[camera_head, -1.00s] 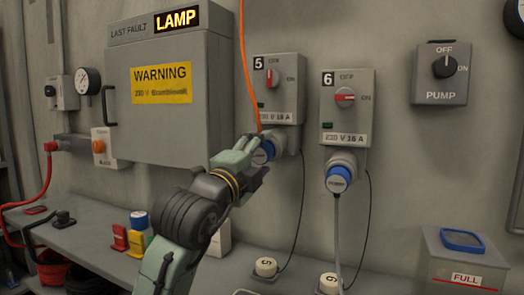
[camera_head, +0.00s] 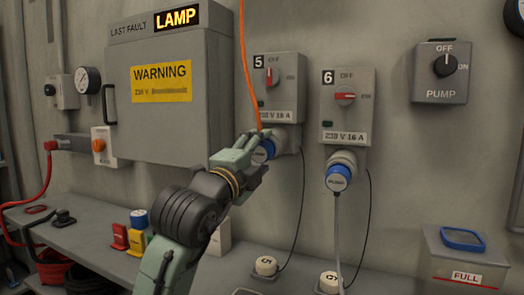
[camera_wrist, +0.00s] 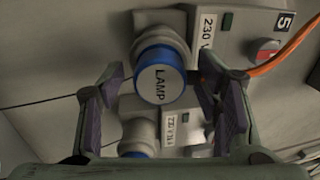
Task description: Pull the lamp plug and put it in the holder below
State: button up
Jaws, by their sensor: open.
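The lamp plug (camera_wrist: 160,82), with a blue ring and a grey face marked LAMP, sits in the socket under switch box 5 (camera_head: 280,85). In the head view the plug (camera_head: 262,151) is partly hidden by my gripper (camera_head: 258,146). In the wrist view my gripper (camera_wrist: 160,92) is open, with one finger on each side of the plug; I cannot tell whether they touch it. An orange cable (camera_head: 248,70) hangs down to the plug. Below, a round white cap marked 5 (camera_head: 266,266) stands on the bench; I cannot tell which thing is the holder.
Switch box 6 (camera_head: 345,102) with its own blue plug (camera_head: 338,178) and grey cable is close on the right. A pump switch (camera_head: 440,72) is further right. A grey bin marked FULL (camera_head: 465,262) stands at lower right. Red and yellow items (camera_head: 135,242) sit on the bench.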

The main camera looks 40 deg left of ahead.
aim_at(259, 154)
jog(key=shift+c, duration=0.3)
grip_shut()
dwell(0.7)
jog(key=shift+s, duration=0.15)
jog(key=shift+b+v, duration=1.15)
jog(key=shift+v, duration=1.7)
jog(key=shift+d, duration=0.1)
